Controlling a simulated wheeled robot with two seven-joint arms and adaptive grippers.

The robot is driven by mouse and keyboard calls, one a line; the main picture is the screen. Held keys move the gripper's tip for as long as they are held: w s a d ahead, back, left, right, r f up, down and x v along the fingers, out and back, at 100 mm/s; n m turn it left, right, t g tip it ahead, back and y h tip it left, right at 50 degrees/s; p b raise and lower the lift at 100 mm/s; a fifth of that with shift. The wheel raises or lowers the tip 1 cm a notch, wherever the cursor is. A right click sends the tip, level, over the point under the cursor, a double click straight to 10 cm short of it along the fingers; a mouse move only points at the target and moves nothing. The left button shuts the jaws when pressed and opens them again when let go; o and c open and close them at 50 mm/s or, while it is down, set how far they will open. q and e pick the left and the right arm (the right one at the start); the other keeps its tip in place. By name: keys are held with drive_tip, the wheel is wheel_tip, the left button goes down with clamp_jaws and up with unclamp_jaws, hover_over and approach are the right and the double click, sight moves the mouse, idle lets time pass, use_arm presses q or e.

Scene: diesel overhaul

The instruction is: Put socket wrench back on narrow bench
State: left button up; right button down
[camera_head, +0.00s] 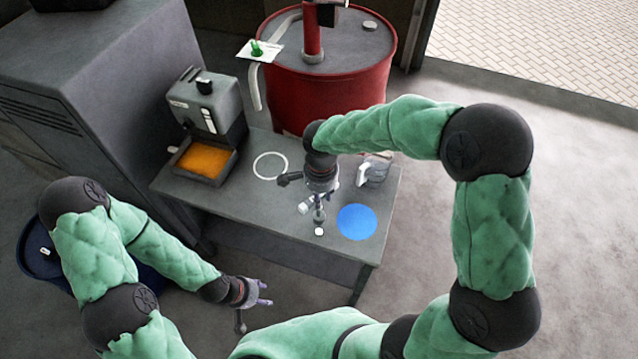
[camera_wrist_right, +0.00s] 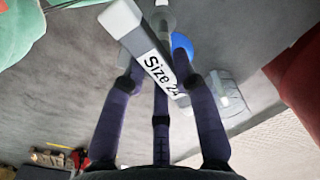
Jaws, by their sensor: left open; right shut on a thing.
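The socket wrench, with a "Size 24" label, shows in the right wrist view (camera_wrist_right: 160,68), between the dark fingers of my right gripper (camera_wrist_right: 162,85). In the head view my right gripper (camera_head: 314,200) is over the narrow grey bench (camera_head: 225,200), left of a blue disc (camera_head: 357,222). It is shut on the wrench, which is mostly hidden by the gripper there. I cannot tell whether the wrench touches the bench top. My left gripper (camera_head: 258,292) is open and empty, in front of the bench and low in the view.
A grey machine with an orange tray (camera_head: 203,160) stands at the bench's left end. A white ring (camera_head: 270,166) marks the bench top. A red drum (camera_head: 335,88) is behind the bench, and a grey cabinet (camera_head: 110,80) stands left.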

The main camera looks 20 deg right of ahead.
sight(320, 216)
drive_tip(key=shift+f+b, duration=2.4)
drive_tip(key=shift+f, duration=1.45)
drive_tip(key=shift+r+b, duration=0.1)
drive_tip(key=shift+b, duration=0.3)
drive_tip(key=shift+f+b, duration=0.95)
drive_tip(key=shift+f, duration=0.15)
drive_tip(key=shift+c, duration=1.6)
unclamp_jaws()
drive_tip(key=shift+r, duration=0.15)
